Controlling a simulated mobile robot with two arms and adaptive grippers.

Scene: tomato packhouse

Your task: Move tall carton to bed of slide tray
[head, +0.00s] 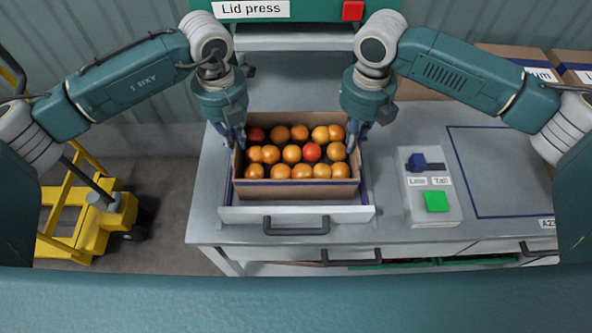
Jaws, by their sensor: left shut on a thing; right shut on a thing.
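The tall carton (296,190) is a brown open box full of orange and red tomatoes. It is in or just over the grey slide tray (296,214), which sticks out in front of the lid press (300,15). A blue line on the tray's bed shows beside the carton. I cannot tell whether the carton's base touches the bed. My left gripper (240,142) is shut on the carton's left wall. My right gripper (351,140) is shut on its right wall. The fingertips are partly hidden by the carton walls and tomatoes.
A control box (450,214) with a blue selector (417,162), Low and Tall labels and a green button (437,201) stands right of the tray. Beyond it is an empty blue-outlined area (500,175). Brown boxes (515,58) stand back right. A yellow truck (95,225) is at left.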

